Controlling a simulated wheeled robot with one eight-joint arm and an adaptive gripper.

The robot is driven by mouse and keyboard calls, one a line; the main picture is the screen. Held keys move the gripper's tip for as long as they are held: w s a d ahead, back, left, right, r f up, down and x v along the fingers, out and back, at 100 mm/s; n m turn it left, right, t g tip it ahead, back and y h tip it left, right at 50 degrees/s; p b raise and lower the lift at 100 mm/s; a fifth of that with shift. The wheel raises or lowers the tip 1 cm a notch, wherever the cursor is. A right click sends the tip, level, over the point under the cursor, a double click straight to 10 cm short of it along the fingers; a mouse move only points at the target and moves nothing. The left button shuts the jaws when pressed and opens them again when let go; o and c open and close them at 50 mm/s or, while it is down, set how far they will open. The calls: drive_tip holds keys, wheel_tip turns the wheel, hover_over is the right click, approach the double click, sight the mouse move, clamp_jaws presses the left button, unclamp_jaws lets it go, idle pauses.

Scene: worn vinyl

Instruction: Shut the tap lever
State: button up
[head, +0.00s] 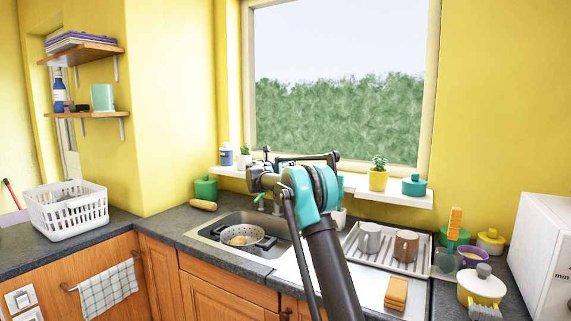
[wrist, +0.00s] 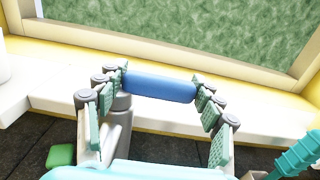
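The tap lever (wrist: 160,88) is a rounded blue bar. In the wrist view it lies crosswise between the fingertips of my gripper (wrist: 162,84). The fingers are wide apart, one near each end of the bar; I cannot tell whether either touches it. A grey upright post (wrist: 122,104) stands below the bar's left end, partly hidden by the left finger. In the head view my arm and gripper reach over the back of the sink (head: 213,231) and hide the lever.
A drying rack (head: 352,247) with two mugs stands to the right. The sill (head: 404,197) behind holds a potted plant (head: 378,175) and a teal pot (head: 414,186). A green block (wrist: 61,155) shows lower left in the wrist view.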

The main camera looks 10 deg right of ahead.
drive_tip(key=o, duration=0.4)
drive_tip(key=shift+a, duration=0.1)
drive_tip(key=v, duration=1.1)
drive_tip(key=shift+s+a, duration=0.15)
drive_tip(key=shift+s, duration=0.25)
drive_tip(key=shift+s+a, duration=0.1)
